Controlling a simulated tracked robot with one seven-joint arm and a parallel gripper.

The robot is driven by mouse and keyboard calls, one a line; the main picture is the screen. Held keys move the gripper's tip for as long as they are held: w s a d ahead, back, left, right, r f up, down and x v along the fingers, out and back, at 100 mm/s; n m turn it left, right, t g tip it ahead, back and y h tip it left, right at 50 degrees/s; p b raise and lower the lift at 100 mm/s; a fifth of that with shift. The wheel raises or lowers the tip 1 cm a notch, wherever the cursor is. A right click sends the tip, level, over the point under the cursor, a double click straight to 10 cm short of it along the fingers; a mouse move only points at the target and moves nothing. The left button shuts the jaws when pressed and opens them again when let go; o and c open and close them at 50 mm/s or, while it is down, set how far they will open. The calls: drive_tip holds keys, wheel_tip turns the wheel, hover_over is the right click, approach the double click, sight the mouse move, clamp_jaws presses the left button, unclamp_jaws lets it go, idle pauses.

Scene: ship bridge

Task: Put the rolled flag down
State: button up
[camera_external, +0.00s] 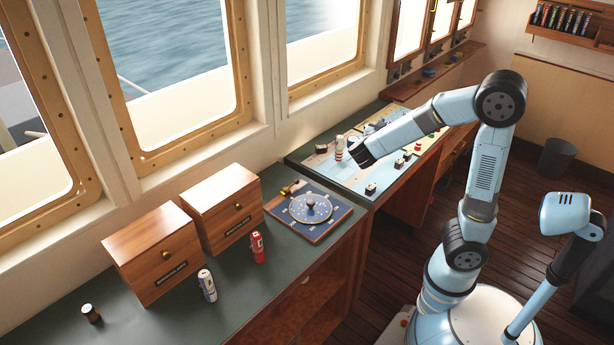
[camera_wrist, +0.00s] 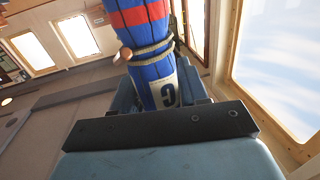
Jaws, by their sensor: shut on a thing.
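In the wrist view a rolled flag (camera_wrist: 152,52) stands between my fingers. It is blue with a red band, tied with a cord, and has a white label with a dark "C". My gripper (camera_wrist: 160,95) is shut on it. In the external view my gripper (camera_external: 358,154) reaches left over the chart table at the back.
The chart table (camera_external: 322,172) carries several small items.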

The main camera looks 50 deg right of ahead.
drive_tip(key=w+a+r+n+t+y, duration=0.1)
drive_tip(key=w+a+n+t, duration=0.15)
drive_tip(key=w+a, duration=0.5)
drive_tip(key=w+a+n+t+y, duration=0.15)
drive_tip(key=w+a+t, duration=0.25)
drive_tip(key=a, duration=0.7)
drive_tip(key=w+a+n+t+y, duration=0.3)
drive_tip(key=a+n+t+y, duration=0.15)
drive_tip(key=a, duration=1.75)
drive_tip(key=s+a+f+n+t+y, duration=0.1)
drive_tip(key=s+a+n+y, duration=0.4)
drive_tip(key=a, duration=0.8)
drive_tip(key=s+a+t+y, duration=0.2)
drive_tip(key=s+a, duration=0.5)
drive_tip(key=a, duration=0.6)
drive_tip(key=s+a+f+n+t+y, duration=0.1)
drive_tip(key=s+a+n+y, duration=0.4)
drive_tip(key=a, duration=0.9)
drive_tip(key=w+a+f, duration=0.2)
drive_tip(key=a+f, duration=0.1)
drive_tip(key=f, duration=0.3)
drive_tip(key=w+a+f+m, duration=0.1)
drive_tip(key=w+a+f, duration=0.2)
drive_tip(key=f, duration=0.3)
drive_tip(key=w+a+f+m+h, duration=0.1)
drive_tip(key=w+a+f, duration=0.2)
drive_tip(key=f, duration=0.3)
drive_tip(key=shift+w+a, duration=0.25)
drive_tip(key=shift+a, duration=0.35)
